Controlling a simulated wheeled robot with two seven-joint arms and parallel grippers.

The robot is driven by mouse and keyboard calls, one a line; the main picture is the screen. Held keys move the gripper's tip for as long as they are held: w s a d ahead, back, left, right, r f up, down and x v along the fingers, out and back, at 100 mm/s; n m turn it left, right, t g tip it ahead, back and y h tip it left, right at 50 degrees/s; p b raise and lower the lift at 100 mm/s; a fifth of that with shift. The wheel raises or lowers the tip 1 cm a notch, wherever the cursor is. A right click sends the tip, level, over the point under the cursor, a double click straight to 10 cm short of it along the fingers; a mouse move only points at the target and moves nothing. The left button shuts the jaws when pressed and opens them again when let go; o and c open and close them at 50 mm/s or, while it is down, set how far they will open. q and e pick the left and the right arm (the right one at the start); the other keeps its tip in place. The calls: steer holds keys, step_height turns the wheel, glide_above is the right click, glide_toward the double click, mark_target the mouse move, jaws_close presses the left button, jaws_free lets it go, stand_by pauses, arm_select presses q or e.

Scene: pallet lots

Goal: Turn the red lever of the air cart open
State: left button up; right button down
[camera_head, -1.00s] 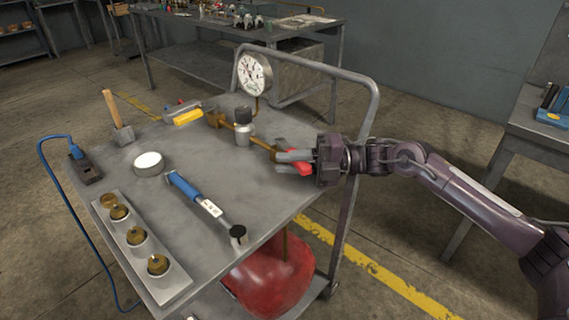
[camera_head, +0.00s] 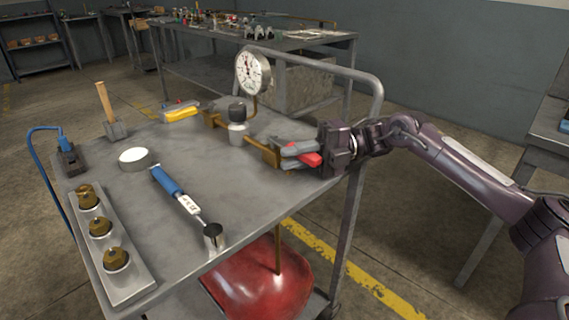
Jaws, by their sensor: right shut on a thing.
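The air cart (camera_head: 200,217) is a grey metal cart with a raised tube handle. On its top a brass pipe line carries a round white gauge (camera_head: 252,72), a grey regulator with a dark cap (camera_head: 238,122) and a brass valve body (camera_head: 268,152) near the right edge. The red lever (camera_head: 310,160) shows at the valve's right end, between my right gripper's fingers. My right gripper (camera_head: 299,154) comes in from the right and is shut on the lever; the fingers hide part of it. My left gripper is not in view.
A red tank (camera_head: 262,285) sits below. The cart handle (camera_head: 376,95) rises behind my right gripper.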

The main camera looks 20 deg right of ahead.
stand_by(0.3)
steer(key=c, duration=1.4)
jaws_free()
steer(key=shift+d, duration=0.1)
steer(key=shift+o, duration=0.2)
